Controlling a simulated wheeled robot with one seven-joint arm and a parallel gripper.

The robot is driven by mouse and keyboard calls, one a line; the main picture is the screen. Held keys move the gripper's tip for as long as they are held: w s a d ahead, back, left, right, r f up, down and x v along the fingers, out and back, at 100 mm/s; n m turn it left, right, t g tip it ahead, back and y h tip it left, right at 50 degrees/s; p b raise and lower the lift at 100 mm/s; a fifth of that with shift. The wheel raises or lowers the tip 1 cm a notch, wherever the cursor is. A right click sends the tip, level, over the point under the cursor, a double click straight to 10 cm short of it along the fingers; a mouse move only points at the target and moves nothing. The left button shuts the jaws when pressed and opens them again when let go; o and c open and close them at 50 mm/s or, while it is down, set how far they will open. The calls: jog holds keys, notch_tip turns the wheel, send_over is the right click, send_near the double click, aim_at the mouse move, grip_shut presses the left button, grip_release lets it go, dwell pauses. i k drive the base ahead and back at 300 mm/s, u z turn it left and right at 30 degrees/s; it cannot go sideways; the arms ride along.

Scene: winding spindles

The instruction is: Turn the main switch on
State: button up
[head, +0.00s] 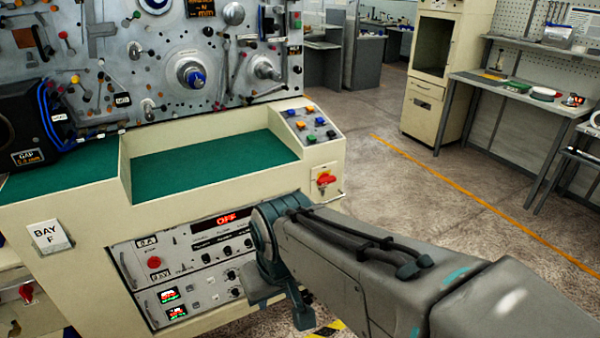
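A red rotary switch (326,180) on a yellow plate sits on the right end of the cream machine cabinet, beside a metal rail. The red display (227,219) on the front panel reads OFF. My arm crosses the lower right, and its end bends down in front of the cabinet's right part. My gripper (302,312) seems to be low at that end, below and left of the red switch and apart from it. It is mostly hidden by my arm, so its finger opening cannot be made out.
A sloped button panel (309,124) sits above the red switch. Another red knob (26,292) is at the lower left. A red round button (154,262) is on the front panel. The floor (400,190) right of the machine is clear up to a workbench (520,96).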

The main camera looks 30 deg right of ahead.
aim_at(324, 178)
jog(key=u, duration=0.05)
jog(key=k, duration=0.4)
jog(key=z, duration=1.6)
jog(key=i, duration=0.75)
jog(key=u, duration=0.55)
jog(key=i, duration=0.55)
jog(key=u, duration=0.4)
